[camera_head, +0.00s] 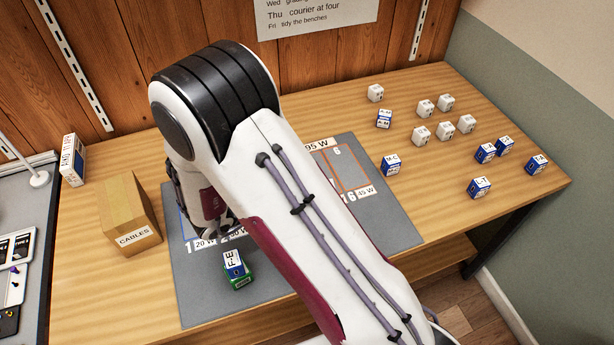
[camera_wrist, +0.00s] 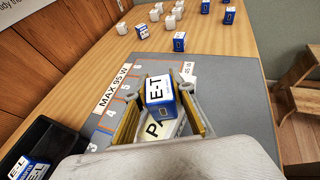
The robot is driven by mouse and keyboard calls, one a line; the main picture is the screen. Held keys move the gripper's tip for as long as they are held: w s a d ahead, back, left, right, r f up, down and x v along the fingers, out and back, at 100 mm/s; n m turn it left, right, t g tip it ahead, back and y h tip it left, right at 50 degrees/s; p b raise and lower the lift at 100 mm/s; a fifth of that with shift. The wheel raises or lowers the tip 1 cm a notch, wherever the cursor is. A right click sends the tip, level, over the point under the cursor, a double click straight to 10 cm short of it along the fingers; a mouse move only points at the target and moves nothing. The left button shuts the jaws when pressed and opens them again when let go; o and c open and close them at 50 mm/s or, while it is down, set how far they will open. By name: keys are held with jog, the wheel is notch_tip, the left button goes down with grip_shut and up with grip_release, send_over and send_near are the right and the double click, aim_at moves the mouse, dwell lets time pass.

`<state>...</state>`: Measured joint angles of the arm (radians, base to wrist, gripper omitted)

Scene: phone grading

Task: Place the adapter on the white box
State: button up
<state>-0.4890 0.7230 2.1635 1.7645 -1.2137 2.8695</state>
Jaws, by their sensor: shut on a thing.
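My gripper (camera_wrist: 162,100) is shut on a blue and white adapter (camera_wrist: 156,90) marked E-T, with a yellowish finger on each side of it. Under the adapter, between the fingers, a white surface (camera_wrist: 160,130) shows letters starting PA. I cannot tell whether this is the white box or whether the adapter touches it. In the head view my arm hides the held adapter, and only part of my gripper (camera_head: 215,222) shows above the grey mat's left side.
The grey mat (camera_head: 398,222) has numbered, labelled slots. A blue and white adapter (camera_head: 234,260) sits on a green block (camera_head: 243,281). A CABLES carton (camera_head: 122,200) stands left. White and blue cubes (camera_head: 466,124) are spread right. A dark tray (camera_wrist: 62,138) holds adapters.

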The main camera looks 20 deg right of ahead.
jog(key=shift+f, duration=0.15)
jog(key=o, duration=1)
jog(key=shift+v, duration=6.1)
jog(key=shift+w, duration=0.1)
